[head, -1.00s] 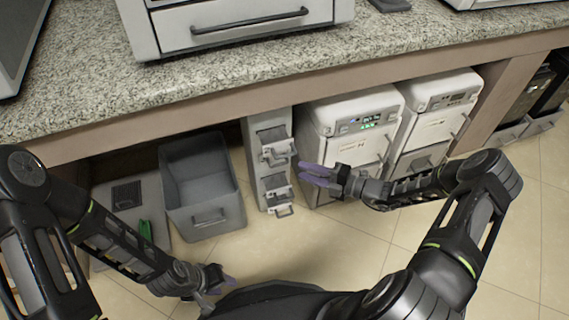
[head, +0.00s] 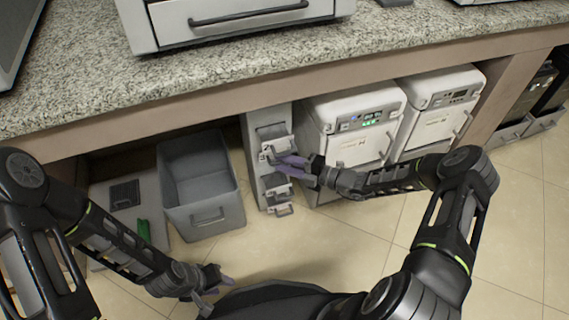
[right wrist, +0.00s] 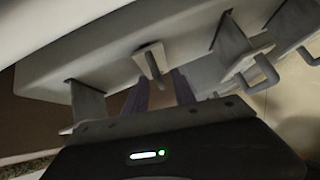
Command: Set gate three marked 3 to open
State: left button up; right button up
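A narrow grey rack (head: 251,158) stands upright under the counter, with several small gates with hooked handles one above another. An upper gate (head: 265,153) bears a dark mark; I cannot clearly read a 3 on any gate. My right gripper (head: 287,166) is at the rack front, its purple fingers apart and partly covering the middle gates. In the right wrist view, the fingers (right wrist: 160,90) point at the panel, with a handle (right wrist: 153,62) showing between and beyond them; contact is unclear. My left gripper (head: 218,290) is low at the left, open and empty, away from the rack.
A grey open bin (head: 205,215) stands left of the rack, with a green item (head: 143,229) farther left. White appliances (head: 355,135) stand close on the right. The granite counter (head: 200,80) overhangs the rack. The floor in front is clear.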

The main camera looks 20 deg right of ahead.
jog(key=shift+c, duration=0.5)
grip_shut()
dwell(0.8)
